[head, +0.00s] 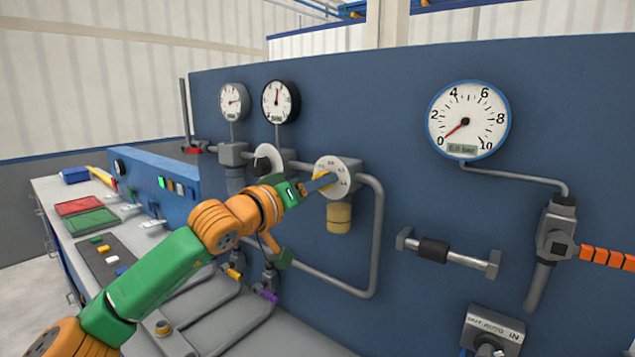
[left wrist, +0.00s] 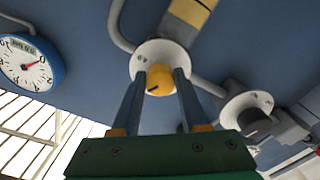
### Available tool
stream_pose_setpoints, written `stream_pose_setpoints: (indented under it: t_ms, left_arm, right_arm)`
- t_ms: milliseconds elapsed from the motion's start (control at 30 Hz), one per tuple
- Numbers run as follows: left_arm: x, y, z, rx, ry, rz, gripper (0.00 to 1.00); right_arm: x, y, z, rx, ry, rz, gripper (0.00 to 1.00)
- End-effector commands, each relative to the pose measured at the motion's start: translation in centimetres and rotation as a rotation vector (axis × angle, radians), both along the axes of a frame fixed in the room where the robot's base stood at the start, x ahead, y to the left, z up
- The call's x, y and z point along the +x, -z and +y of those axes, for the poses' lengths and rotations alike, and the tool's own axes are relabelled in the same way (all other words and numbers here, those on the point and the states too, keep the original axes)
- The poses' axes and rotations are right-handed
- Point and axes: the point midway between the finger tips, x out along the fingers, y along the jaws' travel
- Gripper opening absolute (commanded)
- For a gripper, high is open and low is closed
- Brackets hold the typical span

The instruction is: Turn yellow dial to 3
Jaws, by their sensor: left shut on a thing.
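The yellow dial (left wrist: 160,80) is a round knob on a white marked disc (head: 343,166) on the blue panel. In the left wrist view the dial sits between the two blue fingers of my left gripper (left wrist: 164,76), which is shut on it. In the head view my left gripper (head: 323,182) reaches the disc from the left and covers most of the dial. The dial has a dark pointer line towards the bottom in the left wrist view. The disc's marks are too small to read. My right gripper is not in view.
A second white disc with a black knob (head: 266,163) lies just left of the dial. A grey pipe (head: 376,240) loops down on the right. Gauges (head: 466,119) hang above. A bench (head: 97,258) with trays and switches runs along the left.

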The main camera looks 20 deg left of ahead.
Motion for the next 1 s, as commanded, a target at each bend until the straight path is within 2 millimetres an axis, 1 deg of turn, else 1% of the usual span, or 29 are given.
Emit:
stream_pose_setpoints:
  t_ms: [200, 400, 700, 1000]
  left_arm:
    - [0.04, 0.07, 0.05, 0.14, 0.0, -0.047, 0.0]
    - [0.06, 0.18, 0.08, 0.23, -0.001, -0.078, 0.0]
    - [0.08, 0.31, 0.09, 0.288, 0.0, -0.098, 0.0]
    - [0.09, 0.38, 0.09, 0.293, 0.001, -0.099, 0.0]
  right_arm:
    - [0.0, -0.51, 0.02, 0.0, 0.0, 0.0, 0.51]
    - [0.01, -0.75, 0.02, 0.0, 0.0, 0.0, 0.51]
    - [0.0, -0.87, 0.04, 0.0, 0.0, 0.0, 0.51]
    - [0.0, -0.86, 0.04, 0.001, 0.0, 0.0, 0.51]
